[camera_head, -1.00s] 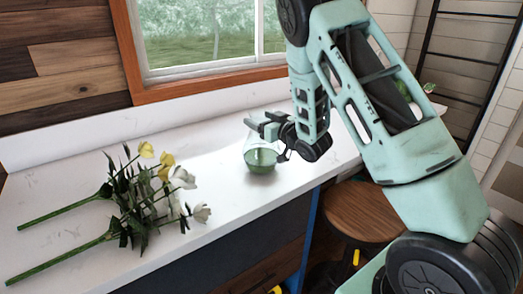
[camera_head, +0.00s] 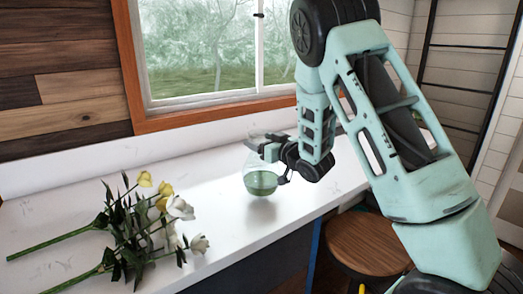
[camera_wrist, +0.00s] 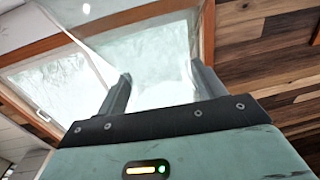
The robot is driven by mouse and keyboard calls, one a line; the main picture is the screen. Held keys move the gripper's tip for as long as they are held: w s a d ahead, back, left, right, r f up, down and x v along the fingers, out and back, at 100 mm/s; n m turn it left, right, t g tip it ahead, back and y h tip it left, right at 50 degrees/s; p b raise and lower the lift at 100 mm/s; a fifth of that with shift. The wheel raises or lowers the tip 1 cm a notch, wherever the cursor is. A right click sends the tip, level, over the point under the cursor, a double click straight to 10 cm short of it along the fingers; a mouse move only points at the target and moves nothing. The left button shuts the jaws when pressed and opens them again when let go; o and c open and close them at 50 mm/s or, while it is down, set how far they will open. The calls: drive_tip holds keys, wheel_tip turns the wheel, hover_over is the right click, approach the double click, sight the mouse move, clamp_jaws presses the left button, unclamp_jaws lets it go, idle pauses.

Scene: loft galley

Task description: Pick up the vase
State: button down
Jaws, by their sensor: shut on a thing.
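The vase (camera_head: 261,182) is clear glass with a rounded lower part holding green liquid. It is upright over the white counter, and a shadow shows below its base; it appears slightly clear of the surface. My gripper (camera_head: 267,148) is shut on the vase's upper part, coming from the right in the head view. In the wrist view, the two fingers of my gripper (camera_wrist: 160,90) stand on either side of the clear glass of the vase (camera_wrist: 155,60). My gripper hides part of the vase's upper right side.
Cut flowers (camera_head: 150,225) with yellow and white blooms lie on the counter (camera_head: 225,250) to the left. A window (camera_head: 210,55) with a wooden frame is behind. A round wooden stool (camera_head: 367,245) stands at the right, below the counter edge.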

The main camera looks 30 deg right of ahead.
drive_tip(key=shift+r, duration=0.4)
drive_tip(key=s+d+b, duration=0.2)
drive_tip(key=s+b, duration=1.3)
drive_tip(key=s, duration=0.2)
drive_tip(key=shift+s, duration=0.3)
drive_tip(key=shift+s+d, duration=0.1)
drive_tip(key=shift+s, duration=0.05)
idle(0.8)
